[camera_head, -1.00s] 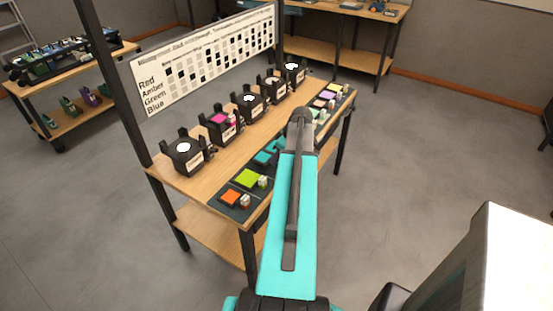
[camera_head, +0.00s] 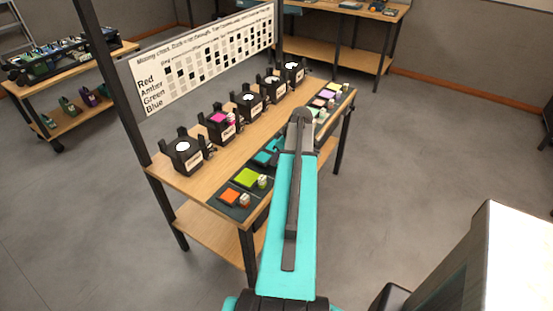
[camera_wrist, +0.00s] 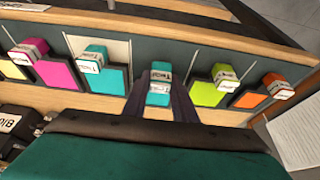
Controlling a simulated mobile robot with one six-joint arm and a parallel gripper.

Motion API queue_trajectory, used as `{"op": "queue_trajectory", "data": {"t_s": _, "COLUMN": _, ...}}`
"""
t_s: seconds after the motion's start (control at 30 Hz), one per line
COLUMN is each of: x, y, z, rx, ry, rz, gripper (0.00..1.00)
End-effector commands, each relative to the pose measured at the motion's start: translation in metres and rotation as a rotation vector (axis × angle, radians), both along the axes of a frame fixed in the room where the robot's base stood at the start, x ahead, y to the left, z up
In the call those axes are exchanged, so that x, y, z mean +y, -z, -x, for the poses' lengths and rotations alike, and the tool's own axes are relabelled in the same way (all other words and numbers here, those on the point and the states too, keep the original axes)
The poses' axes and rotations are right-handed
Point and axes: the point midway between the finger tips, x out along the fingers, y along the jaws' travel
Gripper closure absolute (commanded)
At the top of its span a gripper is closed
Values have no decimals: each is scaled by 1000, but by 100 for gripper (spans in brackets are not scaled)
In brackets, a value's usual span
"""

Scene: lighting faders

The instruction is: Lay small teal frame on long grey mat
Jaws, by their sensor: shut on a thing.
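My gripper (camera_wrist: 159,96) is shut on a small teal frame (camera_wrist: 159,87) with a white label. Its dark fingers stand on either side of the labelled teal piece, which is over or on the long grey mat (camera_wrist: 195,54); I cannot tell whether it touches. In the head view, the mat (camera_head: 228,210) runs along the table's near edge, and my gripper is hidden behind my arm. Another teal frame (camera_wrist: 112,78) with a labelled block lies to the left of my gripper, on or beside a pale patch.
A magenta frame (camera_wrist: 55,74) lies further left; a lime frame (camera_wrist: 207,94) and an orange frame (camera_wrist: 251,99) lie to the right. Several black lamp units (camera_head: 185,155) stand along the wooden table's back. A cue board (camera_head: 205,60) rises behind them.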

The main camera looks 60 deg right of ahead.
Motion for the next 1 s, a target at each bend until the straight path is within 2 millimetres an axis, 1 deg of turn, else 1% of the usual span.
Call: {"op": "queue_trajectory", "data": {"t_s": 1.0, "x": 0, "y": 17, "z": 0, "rx": -1, "ry": 0, "rz": 0, "gripper": 99}}
